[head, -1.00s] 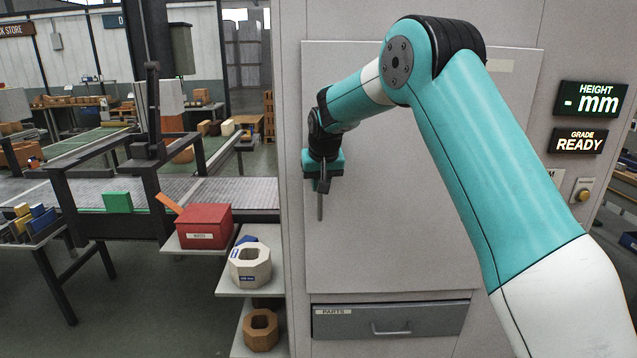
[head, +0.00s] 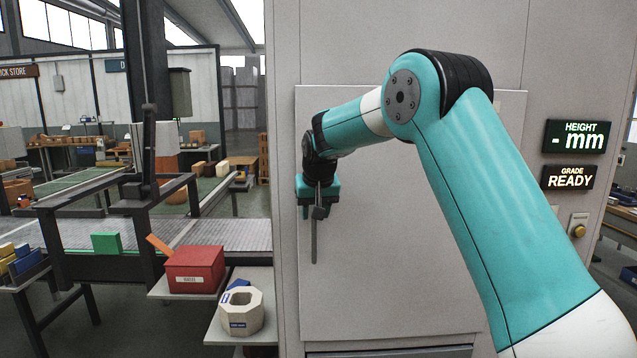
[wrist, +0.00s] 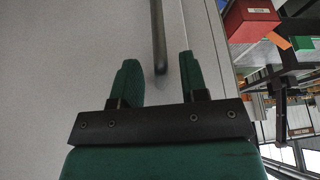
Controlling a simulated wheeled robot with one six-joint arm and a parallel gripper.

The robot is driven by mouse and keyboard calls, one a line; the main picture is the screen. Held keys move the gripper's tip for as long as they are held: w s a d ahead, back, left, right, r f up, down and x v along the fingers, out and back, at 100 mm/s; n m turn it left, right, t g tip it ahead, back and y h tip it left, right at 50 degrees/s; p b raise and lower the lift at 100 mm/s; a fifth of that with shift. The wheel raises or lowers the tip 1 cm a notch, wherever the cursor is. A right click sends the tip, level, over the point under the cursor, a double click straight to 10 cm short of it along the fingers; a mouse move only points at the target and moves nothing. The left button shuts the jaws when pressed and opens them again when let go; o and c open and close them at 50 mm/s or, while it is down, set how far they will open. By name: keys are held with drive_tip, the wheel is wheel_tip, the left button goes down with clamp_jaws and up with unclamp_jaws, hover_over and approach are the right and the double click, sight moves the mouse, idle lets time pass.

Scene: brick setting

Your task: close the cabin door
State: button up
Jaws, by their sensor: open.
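The cabin door (head: 420,240) is a large flat light-grey panel on the grey cabin front in the head view. It looks shut or nearly so; I cannot tell if a small gap remains. A dark vertical bar handle (head: 314,245) is near its left edge. My gripper (head: 318,208) is at the upper part of the handle and hides its top. In the wrist view my gripper (wrist: 158,82) has its two green fingers apart, with the end of the handle (wrist: 157,35) between and beyond them. I cannot tell whether they touch it.
A red box (head: 195,270) and a cream octagonal ring (head: 241,311) stand on shelves left of the cabin. A conveyor (head: 225,234) with a green block (head: 106,243) is further left. Lit display signs (head: 577,137) and a yellow button (head: 579,231) are on the cabin's right.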

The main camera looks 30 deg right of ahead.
drive_tip(key=b+v, duration=0.2)
drive_tip(key=v, duration=1.1)
drive_tip(key=s+a+f+n+g+y+b, duration=0.1)
drive_tip(key=s+a+f, duration=0.5)
drive_tip(key=s, duration=0.6)
drive_tip(key=s+a+f+n+g+y+b, duration=0.1)
drive_tip(key=s+a+f+n, duration=0.5)
drive_tip(key=s, duration=0.6)
drive_tip(key=s+a+f+n+g+y+b, duration=0.2)
drive_tip(key=s+a+f, duration=0.4)
drive_tip(key=s, duration=0.6)
drive_tip(key=shift+a+f+n+y, duration=0.4)
drive_tip(key=shift+a+n+y, duration=0.45)
drive_tip(key=shift+a, duration=0.35)
